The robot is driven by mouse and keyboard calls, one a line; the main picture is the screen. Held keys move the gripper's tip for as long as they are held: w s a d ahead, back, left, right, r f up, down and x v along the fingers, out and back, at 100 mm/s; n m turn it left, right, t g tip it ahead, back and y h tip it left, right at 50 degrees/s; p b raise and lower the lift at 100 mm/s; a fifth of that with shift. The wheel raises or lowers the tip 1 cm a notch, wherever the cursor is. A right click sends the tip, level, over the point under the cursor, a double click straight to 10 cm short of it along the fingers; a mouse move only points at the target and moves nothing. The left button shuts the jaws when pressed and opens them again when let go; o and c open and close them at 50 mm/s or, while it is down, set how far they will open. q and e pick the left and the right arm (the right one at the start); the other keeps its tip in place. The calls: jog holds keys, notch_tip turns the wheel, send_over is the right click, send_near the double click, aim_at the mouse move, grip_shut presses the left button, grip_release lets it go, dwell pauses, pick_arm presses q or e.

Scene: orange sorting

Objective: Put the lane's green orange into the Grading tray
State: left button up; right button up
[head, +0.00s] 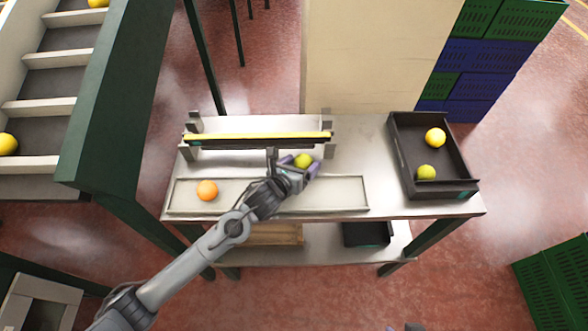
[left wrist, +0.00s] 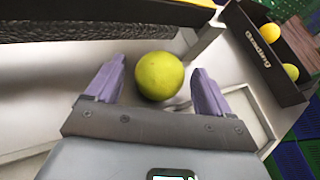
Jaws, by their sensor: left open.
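An orange-coloured orange (head: 207,190) lies in the lane's left part. A raised bar with a yellow top (head: 260,137) runs behind the lane. A conveyor with slats (head: 55,85) stands at the left. Bare table lies between lane and Grading tray.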

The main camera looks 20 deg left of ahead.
pick_arm(q)
jog(key=p+v, duration=0.1)
jog(key=v, duration=1)
jog(key=shift+c, duration=0.6)
jog(key=shift+s+r, duration=0.25)
jog(key=shift+s, duration=0.2)
jog(key=shift+c, duration=0.4)
